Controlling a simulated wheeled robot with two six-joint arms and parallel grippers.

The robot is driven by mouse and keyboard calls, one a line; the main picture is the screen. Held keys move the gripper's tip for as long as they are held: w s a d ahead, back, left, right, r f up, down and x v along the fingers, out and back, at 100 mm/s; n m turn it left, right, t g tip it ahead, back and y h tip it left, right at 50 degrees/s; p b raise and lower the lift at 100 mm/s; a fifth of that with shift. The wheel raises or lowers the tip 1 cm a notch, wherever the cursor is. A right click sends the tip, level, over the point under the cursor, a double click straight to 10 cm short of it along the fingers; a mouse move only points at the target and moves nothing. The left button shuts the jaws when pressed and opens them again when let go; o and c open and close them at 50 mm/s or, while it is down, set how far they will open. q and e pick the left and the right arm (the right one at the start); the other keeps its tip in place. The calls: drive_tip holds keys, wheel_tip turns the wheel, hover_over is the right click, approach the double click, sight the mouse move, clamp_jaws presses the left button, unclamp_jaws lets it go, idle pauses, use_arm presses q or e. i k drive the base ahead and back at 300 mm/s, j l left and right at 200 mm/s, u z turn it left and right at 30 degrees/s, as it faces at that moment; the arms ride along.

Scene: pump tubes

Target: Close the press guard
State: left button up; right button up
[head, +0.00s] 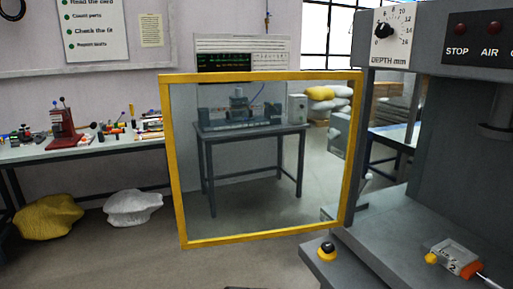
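The press guard (173,165) is a yellow square frame with a clear pane. In the head view it stands in the middle, swung out to the left of the grey press (455,135). Its right edge is beside the press's left column, so the guard is open and the press front is uncovered. A handle is not clearly visible on the frame. Neither of my grippers shows in the head view.
A depth dial (384,31) is on the press's upper part. A workbench (85,151) and sacks (48,216) stand at the left. Floor before the guard is clear.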

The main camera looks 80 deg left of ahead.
sight(165, 79)
drive_tip(key=k+j+z, duration=0.15)
drive_tip(key=k+j, duration=0.55)
drive_tip(key=j, duration=0.25)
drive_tip(key=k+j+z, duration=0.1)
drive_tip(key=k+j, duration=0.65)
drive_tip(key=j, duration=0.1)
